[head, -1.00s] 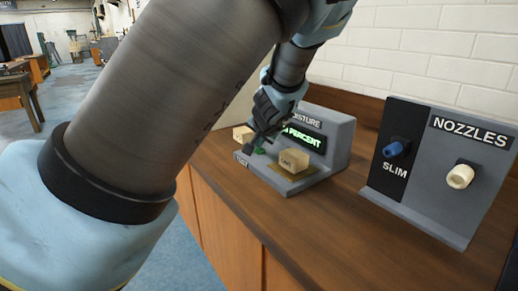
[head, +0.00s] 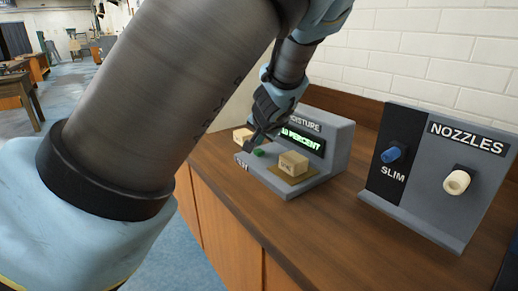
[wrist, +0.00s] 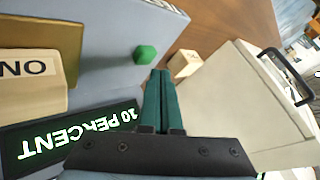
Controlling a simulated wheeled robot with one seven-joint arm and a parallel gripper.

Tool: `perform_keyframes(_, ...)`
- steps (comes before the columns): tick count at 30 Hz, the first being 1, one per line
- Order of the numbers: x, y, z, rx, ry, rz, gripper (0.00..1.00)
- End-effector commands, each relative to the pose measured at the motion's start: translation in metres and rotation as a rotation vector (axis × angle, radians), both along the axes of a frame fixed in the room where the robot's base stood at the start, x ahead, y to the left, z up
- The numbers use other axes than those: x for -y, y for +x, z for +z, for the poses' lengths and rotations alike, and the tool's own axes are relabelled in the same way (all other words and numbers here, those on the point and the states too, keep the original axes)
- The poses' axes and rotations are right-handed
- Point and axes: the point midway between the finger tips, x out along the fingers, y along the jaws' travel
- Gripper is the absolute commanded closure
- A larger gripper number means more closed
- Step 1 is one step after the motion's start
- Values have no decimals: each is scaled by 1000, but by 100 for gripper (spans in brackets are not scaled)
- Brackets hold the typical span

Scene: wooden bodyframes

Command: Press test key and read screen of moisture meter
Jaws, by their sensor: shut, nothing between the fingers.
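The grey moisture meter (head: 338,148) stands on the wooden counter. Its lit screen (head: 302,139) shows green text; in the wrist view the screen (wrist: 75,138) reads "10 PERCENT", upside down. The green test key (head: 258,153) is on the meter's base, and it also shows in the wrist view (wrist: 145,53). My gripper (head: 250,148) is shut and empty. In the wrist view its dark green fingertips (wrist: 161,75) are just beside the key, with a small gap in the picture. A wooden block (head: 293,163) sits on the meter's brass plate; part of its lettering shows.
A second small wooden block (head: 242,134) lies beyond the key, also in the wrist view (wrist: 184,64). A nozzle stand (head: 417,211) with a blue and a cream nozzle is at the right. A pale box with a black handle (wrist: 240,100) shows in the wrist view. Counter between meter and stand is clear.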

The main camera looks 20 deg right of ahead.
Motion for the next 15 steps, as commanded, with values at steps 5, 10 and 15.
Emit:
perform_keyframes(5, 0, 0, 0, 0, 0, 0, 100)
perform_keyframes(10, 0, 0, 10, 1, -1, -1, 100)
perform_keyframes(15, 0, 0, 27, 0, 0, 0, 100)
